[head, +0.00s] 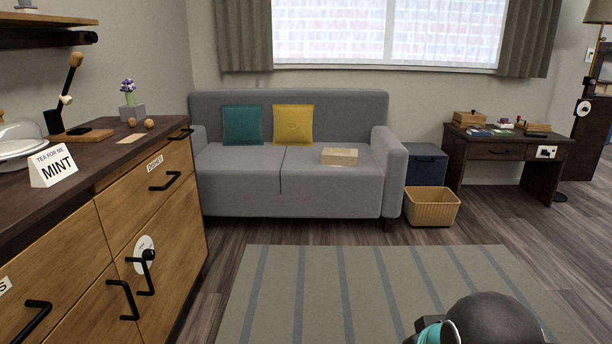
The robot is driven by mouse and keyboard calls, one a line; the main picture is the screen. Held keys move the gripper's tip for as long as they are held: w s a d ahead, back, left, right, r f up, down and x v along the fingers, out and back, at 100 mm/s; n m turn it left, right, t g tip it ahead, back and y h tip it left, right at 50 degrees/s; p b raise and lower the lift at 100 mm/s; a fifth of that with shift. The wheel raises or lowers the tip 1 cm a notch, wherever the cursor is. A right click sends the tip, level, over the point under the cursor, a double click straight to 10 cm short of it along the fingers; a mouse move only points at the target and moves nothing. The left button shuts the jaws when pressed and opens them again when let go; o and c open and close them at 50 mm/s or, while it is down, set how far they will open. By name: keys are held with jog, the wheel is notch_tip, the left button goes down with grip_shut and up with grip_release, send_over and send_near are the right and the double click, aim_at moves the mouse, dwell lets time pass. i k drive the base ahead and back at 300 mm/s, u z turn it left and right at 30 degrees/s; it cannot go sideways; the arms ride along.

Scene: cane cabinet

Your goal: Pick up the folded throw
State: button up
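The folded throw (339,157) looks like a small beige, layered bundle. It lies flat on the right seat cushion of the grey sofa (240,193), near the right armrest. Nothing covers it in the head view. My gripper is not in view. A dark, rounded part of my arm with a teal ring shows at the bottom right edge, far in front of the sofa.
A wooden cabinet (155,215) with black handles stands along the left. A striped rug (385,290) covers the floor before the sofa. A woven basket (432,206), a dark blue box (426,165) and a desk (505,150) stand right of the sofa.

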aim_at(342, 157)
jog(key=u, duration=0.2)
jog(key=i, duration=1.85)
jog(key=u, duration=0.15)
jog(key=i, duration=2)
jog(key=u, duration=0.05)
